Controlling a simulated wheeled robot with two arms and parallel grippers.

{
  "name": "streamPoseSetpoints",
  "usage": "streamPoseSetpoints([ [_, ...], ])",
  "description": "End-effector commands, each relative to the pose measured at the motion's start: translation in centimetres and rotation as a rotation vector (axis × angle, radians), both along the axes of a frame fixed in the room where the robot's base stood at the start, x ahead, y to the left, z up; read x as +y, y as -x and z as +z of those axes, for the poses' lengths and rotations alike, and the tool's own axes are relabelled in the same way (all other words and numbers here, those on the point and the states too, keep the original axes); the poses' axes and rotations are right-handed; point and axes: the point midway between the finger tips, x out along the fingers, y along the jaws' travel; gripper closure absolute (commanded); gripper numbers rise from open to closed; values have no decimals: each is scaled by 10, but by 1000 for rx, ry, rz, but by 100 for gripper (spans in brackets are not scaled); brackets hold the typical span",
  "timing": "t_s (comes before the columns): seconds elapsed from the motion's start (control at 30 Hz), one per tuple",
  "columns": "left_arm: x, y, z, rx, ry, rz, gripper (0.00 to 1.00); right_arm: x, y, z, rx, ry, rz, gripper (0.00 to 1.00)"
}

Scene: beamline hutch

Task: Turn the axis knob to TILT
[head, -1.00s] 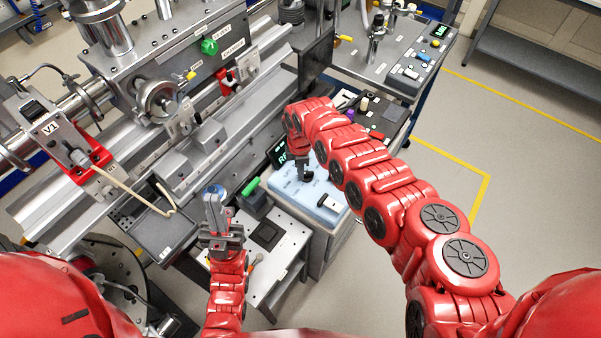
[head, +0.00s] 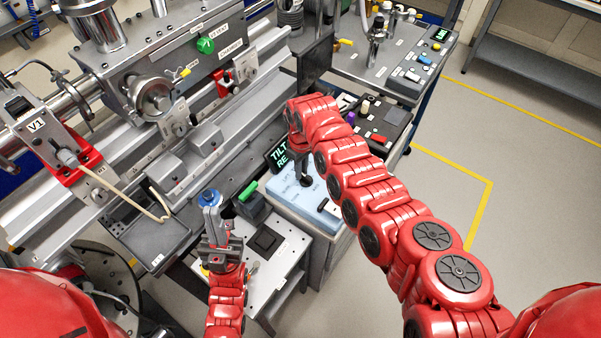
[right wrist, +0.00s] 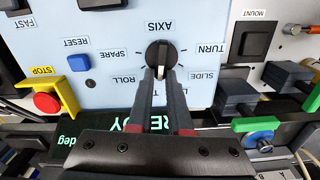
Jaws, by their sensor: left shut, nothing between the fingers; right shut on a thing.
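The axis knob (right wrist: 160,58) is black and round with a pointer bar, on the pale blue control panel (right wrist: 100,35), which shows upside down in the right wrist view. My right gripper (right wrist: 161,75) is shut on the knob, one finger on each side of its bar. The bar points down in that view, towards labels partly hidden by the fingers. ROLL, SPARE, SLIDE and TURN labels are readable around it. My left gripper (head: 213,218) is shut and empty.
A red STOP button (right wrist: 47,103) with a yellow guard and a blue RESET button (right wrist: 79,63) are on the panel. A green-handled part (head: 248,191) sits left of the panel. A white side table (head: 270,275) lies below. Floor at right is clear.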

Motion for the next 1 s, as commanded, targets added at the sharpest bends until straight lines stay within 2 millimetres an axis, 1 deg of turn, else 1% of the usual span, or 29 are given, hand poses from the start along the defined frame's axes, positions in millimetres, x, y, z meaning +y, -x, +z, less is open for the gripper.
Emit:
streamPoseSetpoints([
  [0.03,0,0,-4,0,0,0,100,0,-2,-1,-5,-1,-30,100],
  [0.1,0,0,-7,0,0,0,100,-1,-2,-1,-4,1,-71,100],
  [0.4,0,0,-13,0,0,0,100,-2,-4,1,-5,-1,-178,100],
  [0.93,0,0,-14,0,0,0,100,-3,-4,2,-3,-1,-202,100],
  [0.97,0,0,-14,0,0,0,100,-3,-4,2,-3,-1,-202,81],
  [1.0,0,0,-14,0,0,0,100,-3,-4,2,-3,-1,-202,74],
])
